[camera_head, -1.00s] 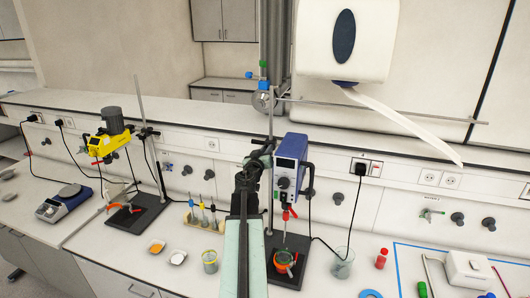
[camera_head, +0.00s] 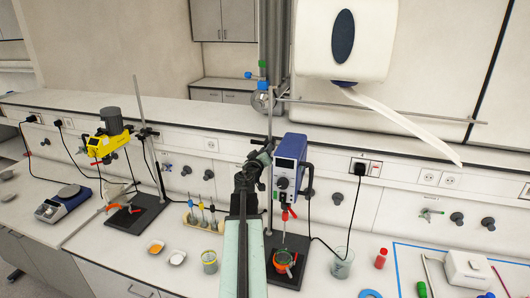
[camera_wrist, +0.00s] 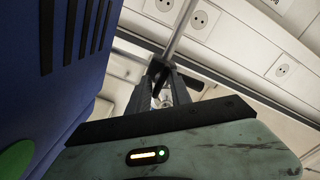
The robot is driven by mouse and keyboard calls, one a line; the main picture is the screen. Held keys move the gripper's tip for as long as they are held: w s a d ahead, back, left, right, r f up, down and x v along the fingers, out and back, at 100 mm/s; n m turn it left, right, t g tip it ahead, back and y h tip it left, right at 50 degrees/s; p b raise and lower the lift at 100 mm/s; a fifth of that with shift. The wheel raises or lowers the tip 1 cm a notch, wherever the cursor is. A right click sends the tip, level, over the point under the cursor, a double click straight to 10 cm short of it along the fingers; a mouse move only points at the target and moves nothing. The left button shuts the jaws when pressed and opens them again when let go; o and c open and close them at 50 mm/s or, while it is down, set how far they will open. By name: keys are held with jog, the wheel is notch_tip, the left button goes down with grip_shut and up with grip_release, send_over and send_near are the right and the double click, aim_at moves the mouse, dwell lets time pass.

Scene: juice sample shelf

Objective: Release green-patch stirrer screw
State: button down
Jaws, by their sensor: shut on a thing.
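The blue stirrer (camera_head: 291,160) hangs on its upright stand rod (camera_head: 270,125) in the middle of the head view. In the wrist view its blue housing (camera_wrist: 60,70) fills the left side, with a round green patch (camera_wrist: 14,160) at the lower left. My gripper (camera_head: 267,149) reaches up to the rod just left of the housing. In the wrist view my gripper (camera_wrist: 161,78) is shut on a dark screw (camera_wrist: 158,69) beside the metal rod. The fingers hide part of the screw, and its thread cannot be seen.
A yellow stirrer (camera_head: 108,143) stands on another stand at left. An orange-filled vessel (camera_head: 284,262) sits below the blue stirrer. A glass beaker (camera_head: 341,263) and a red-capped bottle (camera_head: 381,258) stand to its right. A cable hangs close beside the stirrer.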

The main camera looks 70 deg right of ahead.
jog(key=c, duration=1.2)
grip_release()
jog(key=shift+s, duration=0.1)
jog(key=a, duration=0.7)
jog(key=shift+s+a, duration=0.2)
jog(key=shift+a, duration=0.15)
